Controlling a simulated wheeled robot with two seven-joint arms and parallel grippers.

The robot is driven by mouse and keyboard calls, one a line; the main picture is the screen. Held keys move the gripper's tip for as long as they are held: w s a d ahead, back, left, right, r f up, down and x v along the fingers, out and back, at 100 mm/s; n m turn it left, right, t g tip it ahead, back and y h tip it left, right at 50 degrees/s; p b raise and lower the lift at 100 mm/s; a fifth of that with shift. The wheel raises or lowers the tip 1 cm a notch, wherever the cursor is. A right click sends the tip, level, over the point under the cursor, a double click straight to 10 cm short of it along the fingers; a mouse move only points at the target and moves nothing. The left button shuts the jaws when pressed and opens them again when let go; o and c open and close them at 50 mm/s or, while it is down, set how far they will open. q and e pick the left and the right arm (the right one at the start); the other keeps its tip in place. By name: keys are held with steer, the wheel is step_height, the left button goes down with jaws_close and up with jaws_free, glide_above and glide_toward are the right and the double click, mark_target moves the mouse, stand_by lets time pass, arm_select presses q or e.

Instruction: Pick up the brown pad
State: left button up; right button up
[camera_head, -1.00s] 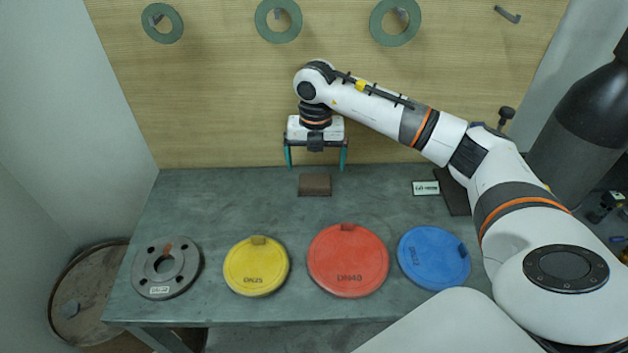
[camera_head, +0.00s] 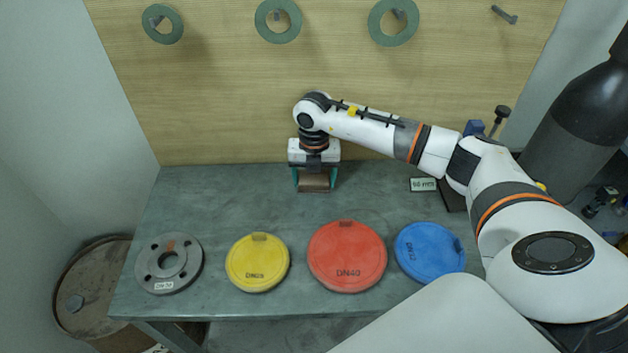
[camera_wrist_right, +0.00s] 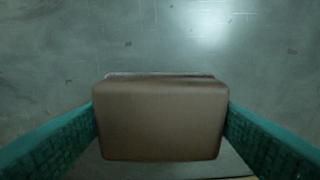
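The brown pad (camera_head: 314,184) is at the back middle of the grey workbench. My right gripper (camera_head: 314,181) points down over it, with one teal finger at each side. In the right wrist view the brown pad (camera_wrist_right: 160,120) fills the space between the fingertips (camera_wrist_right: 161,112), and both fingers appear to touch its sides. The gripper is shut on the pad. I cannot tell whether the pad is clear of the bench top. The upper part of the pad is hidden by the gripper in the head view. My left gripper is not in view.
On the bench (camera_head: 230,200) are a grey flange (camera_head: 190,277), a yellow disc (camera_head: 257,264), a red disc (camera_head: 347,262) and a blue disc (camera_head: 428,250) along the front. A small label (camera_head: 423,185) stands right. Green rings (camera_head: 278,36) hang on the back board. A dark cylinder (camera_head: 580,125) stands right.

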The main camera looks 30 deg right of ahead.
mark_target(314, 177)
steer(key=shift+c, duration=1.4)
steer(key=shift+r, duration=0.1)
step_height(314, 177, up, 10)
steer(key=shift+f+b, duration=0.1)
steer(key=shift+b, duration=0.95)
